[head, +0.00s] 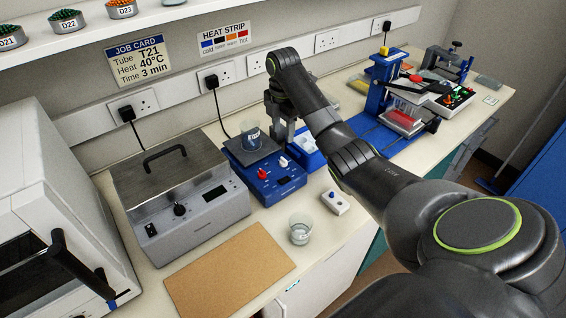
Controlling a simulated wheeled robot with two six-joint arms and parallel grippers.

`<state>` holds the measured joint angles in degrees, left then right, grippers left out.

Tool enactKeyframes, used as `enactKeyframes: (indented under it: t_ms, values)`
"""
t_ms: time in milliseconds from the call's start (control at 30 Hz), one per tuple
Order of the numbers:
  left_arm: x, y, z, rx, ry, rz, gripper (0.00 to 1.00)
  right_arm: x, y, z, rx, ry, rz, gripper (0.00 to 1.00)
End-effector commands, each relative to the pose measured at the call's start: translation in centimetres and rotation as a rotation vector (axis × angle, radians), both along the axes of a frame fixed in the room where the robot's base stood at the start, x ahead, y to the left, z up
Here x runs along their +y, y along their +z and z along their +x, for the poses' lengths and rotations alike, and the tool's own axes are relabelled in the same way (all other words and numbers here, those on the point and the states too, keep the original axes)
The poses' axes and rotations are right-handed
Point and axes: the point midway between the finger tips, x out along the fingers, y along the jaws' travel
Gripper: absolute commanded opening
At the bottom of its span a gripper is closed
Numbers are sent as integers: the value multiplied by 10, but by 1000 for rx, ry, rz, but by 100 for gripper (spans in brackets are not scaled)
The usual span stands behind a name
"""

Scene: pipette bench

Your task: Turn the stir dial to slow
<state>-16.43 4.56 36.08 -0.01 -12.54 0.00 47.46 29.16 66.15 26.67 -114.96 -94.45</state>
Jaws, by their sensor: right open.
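The blue stirrer (279,187) stands mid-bench with a dark top plate (240,154). Its front panel has a red dial (283,162) and a white dial (262,174). Their labels are too small to read, so I cannot tell which is the stir dial or its setting. A beaker (250,136) with bluish contents stands on the plate. My right gripper (282,138) is open, pointing down just right of the beaker, behind the dials in the picture. Its fingertips are partly unclear against the blue box behind. My left gripper is out of view.
A grey lidded bath (185,215) stands left of the stirrer. In front are a cork mat (230,271), a small glass beaker (300,230) and a white button box (335,203). A blue box (306,148) is close on the right. My right arm crosses above the bench.

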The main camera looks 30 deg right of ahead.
Motion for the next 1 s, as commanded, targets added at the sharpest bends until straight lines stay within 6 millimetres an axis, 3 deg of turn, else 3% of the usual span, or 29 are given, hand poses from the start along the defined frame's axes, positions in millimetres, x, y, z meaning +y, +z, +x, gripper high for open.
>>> enactKeyframes:
  t_ms: [33, 133, 200, 500, 700, 1000]
  values:
    - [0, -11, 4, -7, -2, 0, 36, 0, -13, 0, 1, 0, 0, 44]
    - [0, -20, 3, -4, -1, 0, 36, 0, -25, 0, 1, 0, 0, 44]
    - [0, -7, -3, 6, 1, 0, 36, 1, -36, -2, 8, -2, 2, 44]
    - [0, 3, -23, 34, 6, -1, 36, 0, -88, -1, 4, -1, 1, 44]
    - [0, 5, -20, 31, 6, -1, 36, 0, -102, -1, 1, 0, 0, 44]
    - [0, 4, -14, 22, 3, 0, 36, 0, -104, -1, 1, 0, 0, 42]
